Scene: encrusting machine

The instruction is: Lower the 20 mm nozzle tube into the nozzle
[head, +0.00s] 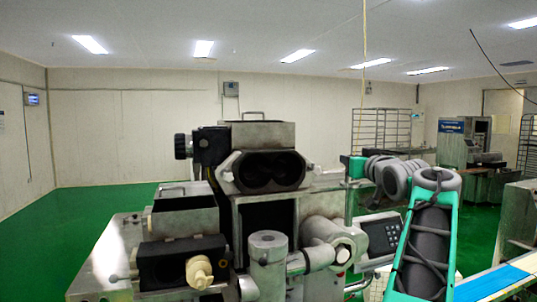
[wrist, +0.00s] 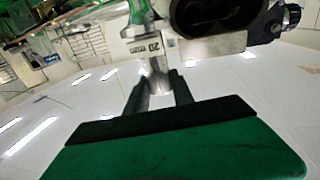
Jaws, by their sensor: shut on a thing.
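My gripper (wrist: 158,86) is shut on a shiny metal piece between its two dark fingers in the wrist view. I take this piece to be the 20 mm nozzle tube (wrist: 158,73). A pale metal face marked "20" (wrist: 150,45) shows just beyond the fingertips. I cannot tell where the tube's far end is, or whether it touches anything. In the head view the green end of my arm is right of the machine's twin-bore head, and the fingers and tube are not clear there. An upright grey cylinder (head: 268,246) stands at the machine's front; I cannot tell whether it is the nozzle.
The machine's metal head with two dark round bores (head: 268,171) is close to my gripper; it also shows in the wrist view (wrist: 205,42). A black block with a cream knob (head: 199,271) is at front left. Green floor (head: 85,215) is open at left.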

